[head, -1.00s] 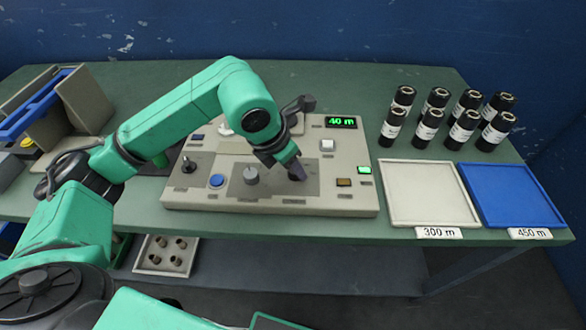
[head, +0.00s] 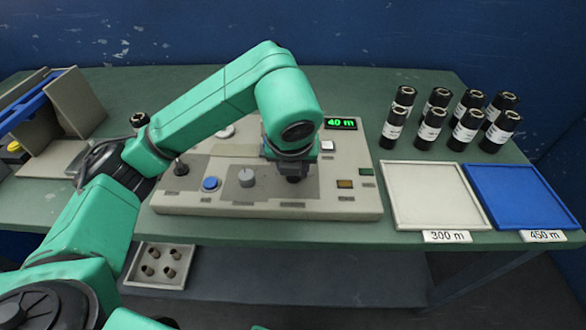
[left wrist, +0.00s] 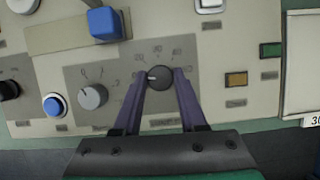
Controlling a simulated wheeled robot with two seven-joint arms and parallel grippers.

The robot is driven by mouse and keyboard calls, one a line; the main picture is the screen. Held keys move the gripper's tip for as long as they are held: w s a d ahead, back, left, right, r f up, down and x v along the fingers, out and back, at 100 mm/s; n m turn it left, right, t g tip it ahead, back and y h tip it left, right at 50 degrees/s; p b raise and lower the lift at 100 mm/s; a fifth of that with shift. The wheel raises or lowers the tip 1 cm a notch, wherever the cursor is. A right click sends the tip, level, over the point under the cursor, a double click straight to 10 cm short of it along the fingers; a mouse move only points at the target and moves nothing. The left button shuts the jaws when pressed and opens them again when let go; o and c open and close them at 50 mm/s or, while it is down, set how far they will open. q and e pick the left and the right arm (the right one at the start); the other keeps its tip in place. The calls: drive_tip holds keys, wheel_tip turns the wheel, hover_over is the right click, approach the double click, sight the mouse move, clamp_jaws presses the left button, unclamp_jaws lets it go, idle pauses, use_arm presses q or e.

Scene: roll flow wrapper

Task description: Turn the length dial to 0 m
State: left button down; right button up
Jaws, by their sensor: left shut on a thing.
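The length dial is a dark round knob (left wrist: 160,78) with a pale pointer mark, in the middle of the left wrist view. A printed scale curves around its upper side; its numbers are too small to read surely. My left gripper (left wrist: 161,84) points down at the panel, its two purple fingers shut on the knob from both sides. In the head view my left gripper (head: 294,176) and arm hide the dial. The green display (head: 340,123) on the control panel (head: 190,202) reads 40 m. My right gripper does not show.
A grey knob (head: 246,177), a blue button (head: 210,184) and a black joystick (head: 180,168) sit left of the dial. Amber (head: 345,184) and green (head: 366,172) buttons sit right of it. Several black rolls (head: 466,130) stand behind the white tray (head: 431,195) and blue tray (head: 515,196).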

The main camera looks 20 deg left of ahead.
use_arm(q)
drive_tip(key=shift+n, duration=0.3)
drive_tip(key=shift+c, duration=2.3)
unclamp_jaws()
drive_tip(key=p+v, duration=0.3)
drive_tip(key=v, duration=1.1)
drive_tip(key=shift+d+r, duration=0.15)
drive_tip(key=shift+r, duration=0.1)
drive_tip(key=shift+s, duration=0.1)
